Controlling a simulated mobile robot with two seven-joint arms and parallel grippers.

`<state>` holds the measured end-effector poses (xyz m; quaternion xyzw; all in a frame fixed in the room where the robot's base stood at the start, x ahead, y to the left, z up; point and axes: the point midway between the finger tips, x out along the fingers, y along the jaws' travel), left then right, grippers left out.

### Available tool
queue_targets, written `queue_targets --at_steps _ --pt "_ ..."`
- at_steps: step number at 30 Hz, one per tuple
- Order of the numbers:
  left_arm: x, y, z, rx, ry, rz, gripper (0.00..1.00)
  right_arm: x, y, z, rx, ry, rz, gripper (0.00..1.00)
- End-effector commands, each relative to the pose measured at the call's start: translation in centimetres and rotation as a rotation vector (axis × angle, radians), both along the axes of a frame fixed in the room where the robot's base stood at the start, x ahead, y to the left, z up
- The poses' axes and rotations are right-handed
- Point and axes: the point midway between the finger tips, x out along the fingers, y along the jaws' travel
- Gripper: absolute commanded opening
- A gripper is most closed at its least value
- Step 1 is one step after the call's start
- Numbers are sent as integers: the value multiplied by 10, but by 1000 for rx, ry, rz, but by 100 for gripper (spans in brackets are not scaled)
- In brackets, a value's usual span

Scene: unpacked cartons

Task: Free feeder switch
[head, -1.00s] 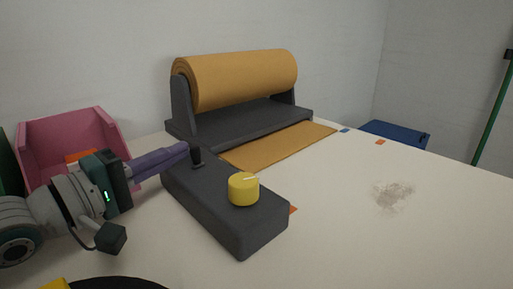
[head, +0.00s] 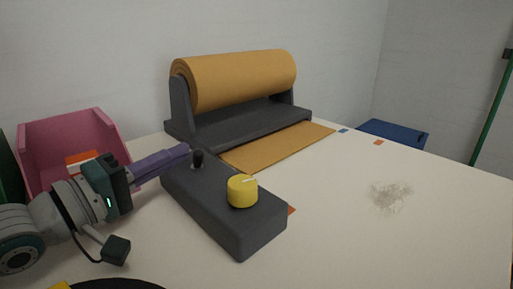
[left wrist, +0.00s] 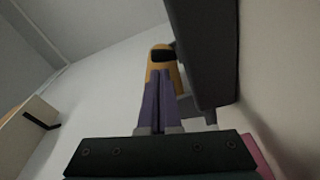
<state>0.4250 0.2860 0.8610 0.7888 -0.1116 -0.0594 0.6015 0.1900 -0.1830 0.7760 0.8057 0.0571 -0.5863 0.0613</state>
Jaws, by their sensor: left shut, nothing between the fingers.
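The feeder is a dark grey control box (head: 225,217) on the white table, with a short black switch lever (head: 197,160) at its far end and a yellow knob (head: 242,191) nearer. My left gripper (head: 187,150) comes in from the left with its purple fingers shut and empty. The fingertips are right beside the lever, on its left; I cannot tell whether they touch it. In the left wrist view the closed fingers (left wrist: 158,105) point toward the orange roll (left wrist: 163,62), with the dark box (left wrist: 205,50) at the right. My right gripper is not in view.
A dark stand (head: 182,105) carries a roll of brown paper (head: 240,78), its sheet (head: 280,147) lying on the table behind the box. A pink bin (head: 68,135) stands behind my left arm. Loose grey scraps (head: 390,197) lie at right; the table around them is clear.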

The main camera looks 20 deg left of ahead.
Motion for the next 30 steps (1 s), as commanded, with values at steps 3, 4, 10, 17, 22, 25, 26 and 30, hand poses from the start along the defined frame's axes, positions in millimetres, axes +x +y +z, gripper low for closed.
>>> queue_targets --at_steps 3,4,10,17,22,25,26,30 --pt "0 0 0 -1 0 0 0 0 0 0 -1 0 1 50" --pt "0 0 0 -1 0 0 0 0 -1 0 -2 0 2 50" --pt "0 0 2 -1 0 0 0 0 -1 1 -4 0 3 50" --pt "0 0 35 1 -1 -1 0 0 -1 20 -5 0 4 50" --pt "0 0 78 0 -2 -2 0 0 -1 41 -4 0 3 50" --pt "0 0 102 0 -2 -2 0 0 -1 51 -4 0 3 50" --pt "0 0 110 -1 0 -1 0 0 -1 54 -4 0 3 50" --pt "0 0 144 1 -2 -1 0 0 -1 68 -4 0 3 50"
